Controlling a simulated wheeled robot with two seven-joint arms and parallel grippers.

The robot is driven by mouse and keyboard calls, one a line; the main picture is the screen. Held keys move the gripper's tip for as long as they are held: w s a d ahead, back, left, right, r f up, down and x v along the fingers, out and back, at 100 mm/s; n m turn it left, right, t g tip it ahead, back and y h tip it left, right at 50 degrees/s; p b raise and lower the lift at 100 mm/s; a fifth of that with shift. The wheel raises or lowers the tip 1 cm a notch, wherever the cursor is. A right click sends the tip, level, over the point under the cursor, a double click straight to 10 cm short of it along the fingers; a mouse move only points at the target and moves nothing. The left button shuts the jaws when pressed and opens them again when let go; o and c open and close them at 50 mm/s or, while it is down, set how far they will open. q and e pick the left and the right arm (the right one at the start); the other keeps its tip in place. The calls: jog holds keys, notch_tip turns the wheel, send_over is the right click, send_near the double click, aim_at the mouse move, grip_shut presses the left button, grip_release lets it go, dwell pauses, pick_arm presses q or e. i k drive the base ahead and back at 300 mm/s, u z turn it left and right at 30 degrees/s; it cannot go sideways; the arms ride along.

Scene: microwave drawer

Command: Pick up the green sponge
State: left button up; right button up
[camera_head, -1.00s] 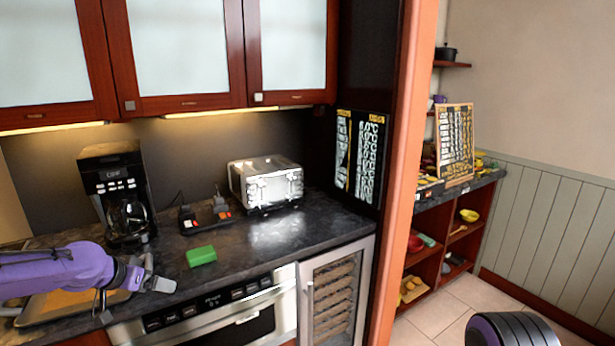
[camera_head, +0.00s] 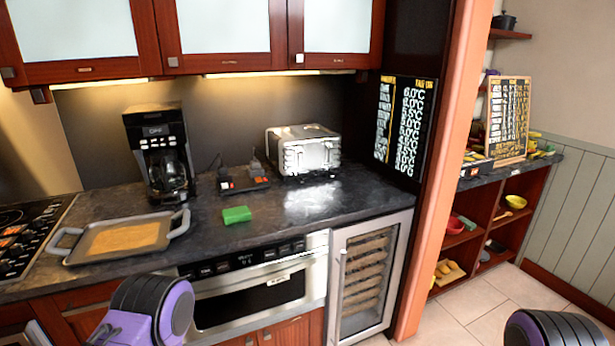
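The green sponge (camera_head: 237,215) lies flat on the dark stone counter (camera_head: 310,207), in front of the black device with red switches and right of the coffee maker. Nothing touches it. A purple and black part of my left arm shows at the bottom left, in front of the counter and below its edge. The fingers of my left gripper cannot be made out. Only a dark rounded part of my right arm shows at the bottom right corner; the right gripper is out of view.
A coffee maker (camera_head: 159,152), a black device with red switches (camera_head: 243,180) and a silver toaster (camera_head: 303,150) stand behind the sponge. A grey tray (camera_head: 82,245) and a stove (camera_head: 22,235) are left. The drawer oven (camera_head: 262,283) is below. Counter right of the sponge is clear.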

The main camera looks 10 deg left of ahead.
aim_at(232, 217)
jog(key=u, duration=0.4)
jog(key=i, duration=0.5)
jog(key=u, duration=0.35)
